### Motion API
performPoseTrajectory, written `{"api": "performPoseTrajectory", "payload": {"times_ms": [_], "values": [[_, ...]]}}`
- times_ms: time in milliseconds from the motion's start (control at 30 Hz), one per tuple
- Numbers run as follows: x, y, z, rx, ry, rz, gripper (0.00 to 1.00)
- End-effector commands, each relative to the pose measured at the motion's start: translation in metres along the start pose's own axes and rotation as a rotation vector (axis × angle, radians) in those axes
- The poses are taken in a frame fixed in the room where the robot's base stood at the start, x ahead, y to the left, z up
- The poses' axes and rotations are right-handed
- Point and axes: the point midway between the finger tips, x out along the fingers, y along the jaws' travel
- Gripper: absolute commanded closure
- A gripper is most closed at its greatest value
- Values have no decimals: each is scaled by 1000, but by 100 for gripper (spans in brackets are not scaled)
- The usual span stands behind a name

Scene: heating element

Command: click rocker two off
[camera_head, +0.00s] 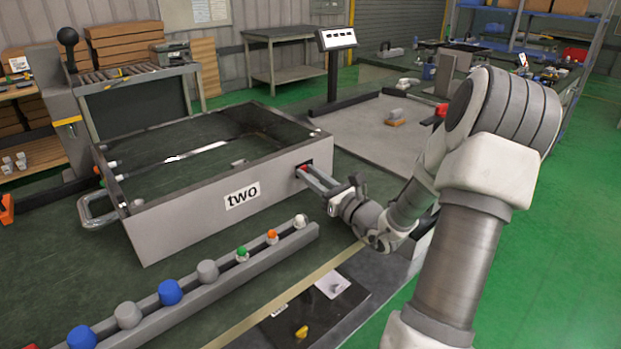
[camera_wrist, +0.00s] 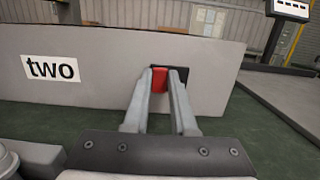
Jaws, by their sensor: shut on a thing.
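The grey box labelled "two" (camera_head: 190,222) stands on the dark green bench top. Its front face carries a rocker (camera_head: 302,167) in a black frame near the right end. In the wrist view the rocker (camera_wrist: 159,79) shows red between the fingertips, right of the "two" label (camera_wrist: 52,68). My gripper (camera_head: 305,172) reaches in from the right, its long fingers at the rocker. In the wrist view my gripper (camera_wrist: 162,76) has its fingertips at the frame, one on each side of the red part. The fingers hide part of the rocker, and its tilt cannot be told.
A grey rail (camera_head: 205,285) with several coloured knobs runs in front of the box. A metal handle (camera_head: 98,208) sticks out at the box's left. A dark panel with a yellow knob (camera_head: 301,332) lies at the front. A display on a post (camera_head: 336,39) stands behind.

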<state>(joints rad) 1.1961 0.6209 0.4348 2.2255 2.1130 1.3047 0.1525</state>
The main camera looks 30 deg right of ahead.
Motion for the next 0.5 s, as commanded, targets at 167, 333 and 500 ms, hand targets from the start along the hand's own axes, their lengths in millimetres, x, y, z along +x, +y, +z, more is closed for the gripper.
{"api": "performPoseTrajectory", "payload": {"times_ms": [167,333,500], "values": [[0,0,0,0,2,0,100],[0,0,0,0,2,0,47],[0,0,0,0,2,0,45]]}}
